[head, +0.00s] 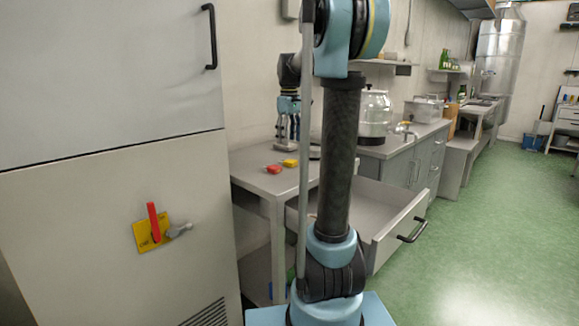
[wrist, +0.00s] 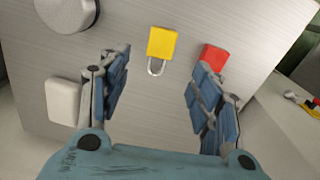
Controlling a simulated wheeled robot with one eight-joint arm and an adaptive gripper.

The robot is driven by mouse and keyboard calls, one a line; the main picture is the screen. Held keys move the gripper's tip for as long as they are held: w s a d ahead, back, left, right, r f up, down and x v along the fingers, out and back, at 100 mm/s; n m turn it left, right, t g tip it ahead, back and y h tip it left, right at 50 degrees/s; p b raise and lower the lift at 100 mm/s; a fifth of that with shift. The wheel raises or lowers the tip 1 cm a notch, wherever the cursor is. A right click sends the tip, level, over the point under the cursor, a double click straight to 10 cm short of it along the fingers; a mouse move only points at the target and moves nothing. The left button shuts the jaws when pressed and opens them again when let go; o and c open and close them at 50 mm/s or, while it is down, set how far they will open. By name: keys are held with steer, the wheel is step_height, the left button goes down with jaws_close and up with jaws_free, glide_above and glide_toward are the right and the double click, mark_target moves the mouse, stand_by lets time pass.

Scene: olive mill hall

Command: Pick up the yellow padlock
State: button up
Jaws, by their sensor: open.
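The yellow padlock (wrist: 162,43) lies flat on the grey table, its metal shackle pointing toward my gripper in the wrist view. In the head view the yellow padlock (head: 290,163) is on the table beside a red padlock (head: 273,169). The red padlock (wrist: 213,56) is just right of the yellow one in the wrist view, partly behind my right finger. My gripper (wrist: 158,80) is open and empty, its fingers spread to either side of the yellow padlock's shackle line. It also shows in the head view (head: 288,140), above the table.
The table (head: 245,165) also bears a round grey object (wrist: 66,12) and a white block (wrist: 62,101) left of my gripper in the wrist view. An open drawer (head: 385,240) juts out at the right. A large cabinet (head: 80,240) stands at the left.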

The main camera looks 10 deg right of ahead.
mark_target(289, 160)
steer(key=shift+f, duration=4.35)
steer(key=shift+s, duration=0.1)
steer(key=c, duration=1.2)
